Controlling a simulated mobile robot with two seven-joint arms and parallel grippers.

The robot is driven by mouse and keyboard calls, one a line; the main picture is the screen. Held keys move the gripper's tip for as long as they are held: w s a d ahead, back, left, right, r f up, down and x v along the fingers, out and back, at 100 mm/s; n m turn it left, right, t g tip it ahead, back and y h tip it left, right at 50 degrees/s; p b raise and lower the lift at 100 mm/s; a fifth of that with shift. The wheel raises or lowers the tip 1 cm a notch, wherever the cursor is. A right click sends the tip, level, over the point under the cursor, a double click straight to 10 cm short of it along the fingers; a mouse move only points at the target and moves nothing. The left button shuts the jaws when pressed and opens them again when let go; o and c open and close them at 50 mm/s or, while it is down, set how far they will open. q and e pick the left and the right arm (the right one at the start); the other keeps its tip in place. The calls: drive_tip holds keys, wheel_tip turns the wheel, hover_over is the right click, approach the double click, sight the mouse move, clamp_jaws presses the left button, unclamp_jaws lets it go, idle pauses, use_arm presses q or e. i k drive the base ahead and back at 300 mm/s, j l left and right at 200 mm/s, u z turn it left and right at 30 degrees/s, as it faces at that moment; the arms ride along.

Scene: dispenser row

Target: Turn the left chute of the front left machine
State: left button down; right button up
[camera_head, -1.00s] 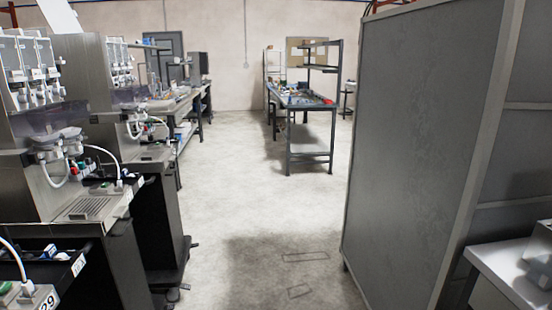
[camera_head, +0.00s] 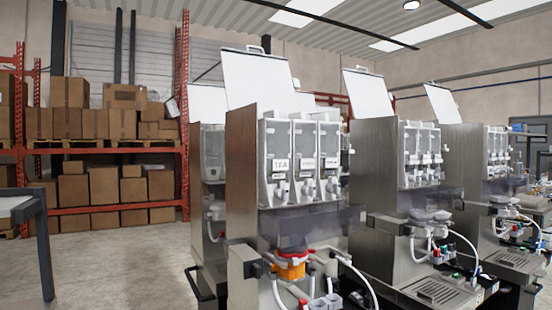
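The nearest dispenser machine (camera_head: 243,170) stands left of centre, with a steel side panel and its raised white lid (camera_head: 255,78) open. Its front carries three clear canisters; the left one (camera_head: 275,160) bears a label that seems to read TEA. A small white chute (camera_head: 282,190) sits at the foot of the left canister, with a middle chute (camera_head: 308,188) and a right chute (camera_head: 333,185) beside it. The turn of the left chute is too small to tell. An orange part (camera_head: 290,267) sits below. Neither gripper is in view.
More machines stand to the right (camera_head: 385,170) and behind at the left (camera_head: 208,175). White hoses and a lower ledge stick out at the front. Red shelving with cardboard boxes (camera_head: 105,187) is at the back left. A dark-legged table (camera_head: 42,245) stands at the left edge, with open floor (camera_head: 130,270) between.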

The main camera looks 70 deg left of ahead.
sight(281, 192)
drive_tip(key=u, duration=2.2)
